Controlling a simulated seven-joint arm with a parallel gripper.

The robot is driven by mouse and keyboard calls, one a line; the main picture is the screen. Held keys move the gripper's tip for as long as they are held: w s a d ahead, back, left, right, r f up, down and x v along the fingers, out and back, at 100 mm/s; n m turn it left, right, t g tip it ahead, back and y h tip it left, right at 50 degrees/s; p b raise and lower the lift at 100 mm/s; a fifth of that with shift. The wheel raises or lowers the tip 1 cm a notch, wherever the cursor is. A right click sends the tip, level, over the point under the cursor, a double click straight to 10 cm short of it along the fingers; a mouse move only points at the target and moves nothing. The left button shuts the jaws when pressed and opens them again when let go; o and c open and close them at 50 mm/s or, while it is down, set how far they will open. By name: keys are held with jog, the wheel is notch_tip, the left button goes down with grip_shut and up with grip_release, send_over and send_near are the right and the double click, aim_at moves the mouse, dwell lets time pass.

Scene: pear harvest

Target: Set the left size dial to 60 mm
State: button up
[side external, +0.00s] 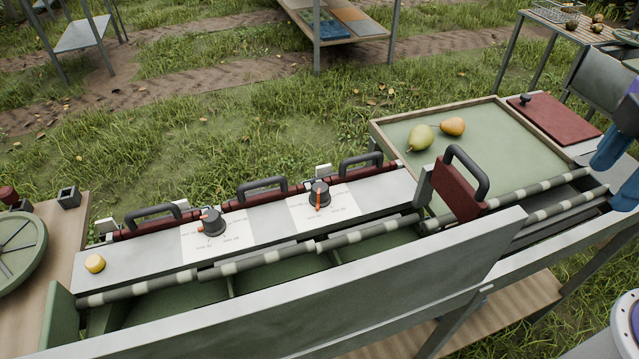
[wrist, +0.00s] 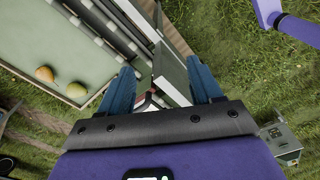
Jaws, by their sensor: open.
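The left size dial (side external: 212,222) is a dark round knob with an orange pointer on a white printed plate (side external: 190,251). Its pointer is directed toward the picture's left; the printed values are too small to read. A second dial (side external: 319,193) stands to its right, its orange pointer running roughly up and down in the picture. My gripper (side external: 617,174) is at the far right edge of the side external view, well away from both dials. In the wrist view my gripper (wrist: 162,88) has its two blue fingers wide apart with nothing held between them. Neither dial can be made out in the wrist view.
Black handles (side external: 262,185) stand behind the dials. A red flap with a black handle (side external: 458,188) stands between dials and gripper. Two pears (side external: 421,138) lie in the green tray (side external: 510,150). A yellow knob (side external: 95,264) is at the panel's left end.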

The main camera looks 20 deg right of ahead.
jog(key=w+a+r+m, duration=0.3)
jog(key=w+a, duration=0.7)
jog(key=m, duration=0.6)
send_over(320, 186)
notch_tip(320, 186, down, 5)
notch_tip(320, 186, down, 22)
jog(key=shift+r, duration=0.15)
jog(key=c, duration=1)
